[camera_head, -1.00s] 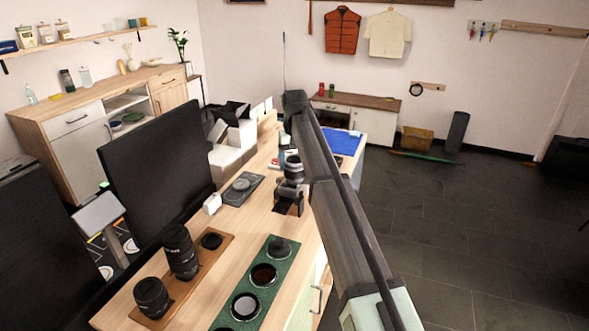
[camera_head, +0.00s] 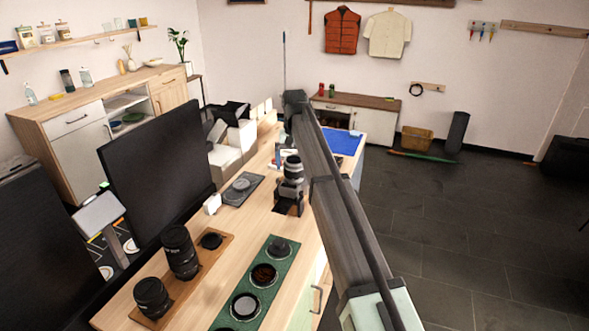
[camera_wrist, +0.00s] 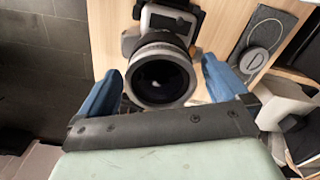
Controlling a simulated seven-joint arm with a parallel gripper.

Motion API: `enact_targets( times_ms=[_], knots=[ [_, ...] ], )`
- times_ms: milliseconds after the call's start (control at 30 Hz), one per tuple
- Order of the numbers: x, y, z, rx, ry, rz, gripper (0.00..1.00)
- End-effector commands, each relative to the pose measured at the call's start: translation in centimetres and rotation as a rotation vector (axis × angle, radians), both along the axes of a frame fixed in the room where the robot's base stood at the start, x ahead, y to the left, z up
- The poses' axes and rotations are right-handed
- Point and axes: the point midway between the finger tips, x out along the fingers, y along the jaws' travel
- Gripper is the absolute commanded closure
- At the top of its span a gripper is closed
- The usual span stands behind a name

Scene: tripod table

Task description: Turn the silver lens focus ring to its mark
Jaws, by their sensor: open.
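The camera (camera_head: 289,207) stands on the wooden table with its lens pointing up. The silver lens (camera_head: 293,170) rises from it, with a pale ring near the top. In the wrist view I look down on the silver lens ring (camera_wrist: 145,95) around the dark front glass. My gripper (camera_wrist: 162,84) is open, with one blue finger on each side of the lens. Gaps show between the fingers and the ring, so I see no contact. I cannot make out the focus mark.
A green mat (camera_head: 273,265) with several round filters and a wooden tray (camera_head: 205,262) with black lenses lie nearer on the table. A dark pad (camera_head: 238,189) with a round item lies left of the camera. A black monitor (camera_head: 155,165) stands further left.

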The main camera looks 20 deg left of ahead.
Motion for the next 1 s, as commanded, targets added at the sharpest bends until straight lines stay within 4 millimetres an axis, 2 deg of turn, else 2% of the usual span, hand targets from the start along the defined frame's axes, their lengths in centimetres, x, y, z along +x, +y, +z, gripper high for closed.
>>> enact_targets(
  times_ms=[367,1000],
  knots=[
    [0.0,0.0,0.4,0.000,0.000,0.001,0.00],
    [0.0,0.0,4.4,0.001,0.000,0.001,0.00]
  ],
)
